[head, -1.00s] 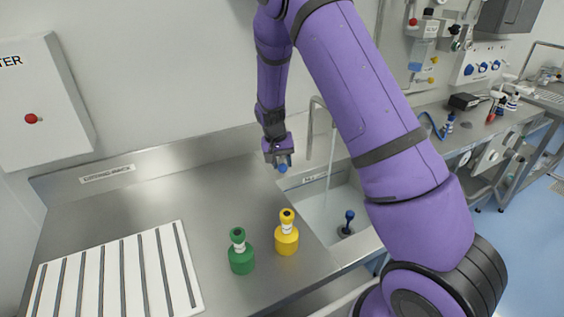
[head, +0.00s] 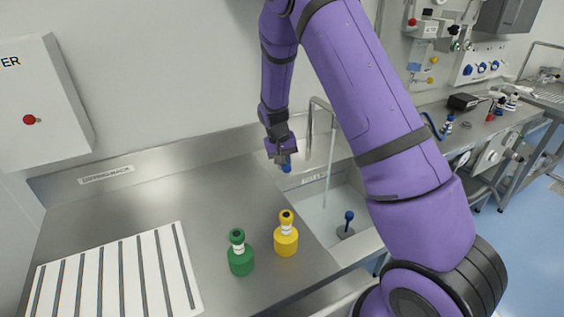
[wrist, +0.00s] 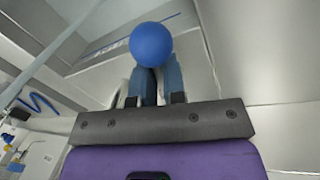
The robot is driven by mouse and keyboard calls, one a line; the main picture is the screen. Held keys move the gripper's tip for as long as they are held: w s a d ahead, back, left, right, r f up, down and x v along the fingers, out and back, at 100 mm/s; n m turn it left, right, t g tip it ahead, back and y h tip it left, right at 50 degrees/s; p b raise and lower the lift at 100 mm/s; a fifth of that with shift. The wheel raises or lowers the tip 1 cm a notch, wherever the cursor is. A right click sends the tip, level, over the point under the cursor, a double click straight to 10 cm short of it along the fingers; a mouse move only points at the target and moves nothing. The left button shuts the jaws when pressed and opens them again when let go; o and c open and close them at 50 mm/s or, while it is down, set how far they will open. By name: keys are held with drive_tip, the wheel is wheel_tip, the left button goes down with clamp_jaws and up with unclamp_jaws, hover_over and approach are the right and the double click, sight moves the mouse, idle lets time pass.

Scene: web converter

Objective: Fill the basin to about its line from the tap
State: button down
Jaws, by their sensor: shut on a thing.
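The basin (head: 374,240) is a pale sunken sink right of the steel counter. The tap (head: 310,128) is a thin bent metal pipe behind it, and a thin stream of water (head: 325,185) falls from it into the basin. My gripper (head: 284,160) is shut on a round blue knob (head: 286,168) left of the tap pipe. The knob also shows between the fingertips in the wrist view (wrist: 151,44). A dark blue-topped plug-like piece (head: 348,216) stands in the basin. My arm hides the basin's right part. I cannot make out the fill line or the water level.
A green bottle (head: 240,258) and a yellow bottle (head: 286,240) stand on the counter near the basin's left edge. A white slatted rack (head: 110,275) lies at left. A wall box with a red button (head: 29,120) hangs at left.

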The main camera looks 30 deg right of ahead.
drive_tip(key=shift+s+d+f+n, duration=0.1)
drive_tip(key=shift+s+d+n, duration=0.2)
drive_tip(key=shift+d+n, duration=0.5)
drive_tip(key=shift+s+d+f+n, duration=0.1)
drive_tip(key=shift+s+d+n, duration=0.25)
drive_tip(key=shift+n, duration=0.85)
drive_tip(key=shift+t, duration=0.3)
drive_tip(key=c, duration=1.2)
unclamp_jaws()
drive_tip(key=shift+d, duration=0.1)
drive_tip(key=shift+r, duration=0.1)
drive_tip(key=shift+w, duration=0.1)
drive_tip(key=r, duration=0.3)
drive_tip(key=a+r, duration=0.1)
drive_tip(key=r, duration=0.3)
drive_tip(key=a+r, duration=0.1)
drive_tip(key=r, duration=0.2)
drive_tip(key=shift+r, duration=0.3)
